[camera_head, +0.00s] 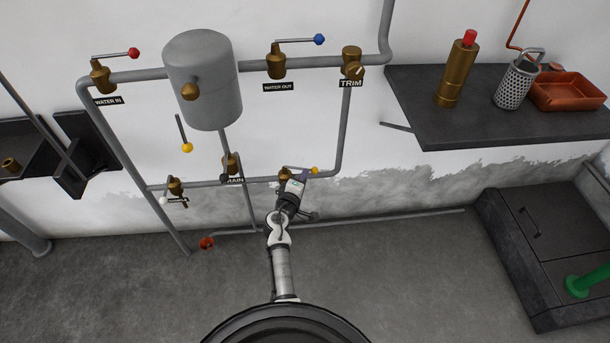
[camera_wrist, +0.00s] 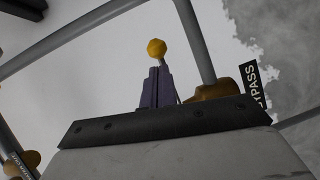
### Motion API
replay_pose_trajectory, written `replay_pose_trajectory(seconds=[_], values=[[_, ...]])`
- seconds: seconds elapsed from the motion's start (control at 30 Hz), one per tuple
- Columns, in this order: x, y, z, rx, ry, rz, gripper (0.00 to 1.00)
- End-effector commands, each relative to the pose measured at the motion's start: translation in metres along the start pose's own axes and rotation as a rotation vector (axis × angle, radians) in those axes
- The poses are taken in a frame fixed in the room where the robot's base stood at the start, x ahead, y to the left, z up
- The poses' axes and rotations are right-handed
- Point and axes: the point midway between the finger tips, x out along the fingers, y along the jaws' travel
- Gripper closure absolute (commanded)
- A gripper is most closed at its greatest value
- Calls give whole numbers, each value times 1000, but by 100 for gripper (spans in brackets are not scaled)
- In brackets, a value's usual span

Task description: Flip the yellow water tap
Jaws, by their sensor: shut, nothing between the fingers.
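A yellow ball knob (camera_head: 314,170) sits at the lower right of the pipework, on the right side of a brass valve (camera_head: 284,174). My gripper (camera_head: 304,173) is right beside this knob and partly hides the lever. In the wrist view, the purple fingers of my gripper (camera_wrist: 155,72) are together, with nothing held between them. The yellow knob (camera_wrist: 156,48) shows just beyond their tips; I cannot tell whether they touch. The brass valve (camera_wrist: 212,91) is to the right, by a BYPASS label (camera_wrist: 257,88).
A grey tank (camera_head: 203,80) and pipes are in front of the wall. Red (camera_head: 134,53), blue (camera_head: 319,39) and white (camera_head: 163,201) knobs mark other valves. A dark shelf (camera_head: 440,125) with a brass cylinder (camera_head: 456,75) juts out at right. The floor in front is mostly clear.

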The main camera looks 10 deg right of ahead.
Motion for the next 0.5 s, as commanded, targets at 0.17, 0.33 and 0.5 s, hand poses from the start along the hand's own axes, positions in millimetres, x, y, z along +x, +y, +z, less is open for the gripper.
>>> replay_pose_trajectory(seconds=[0.17, 0.33, 0.5], values=[[4, -1, 5, 0, 1, -1, 100], [4, -1, 5, 0, 1, -1, 100], [5, -1, 5, -1, 9, -3, 100]])
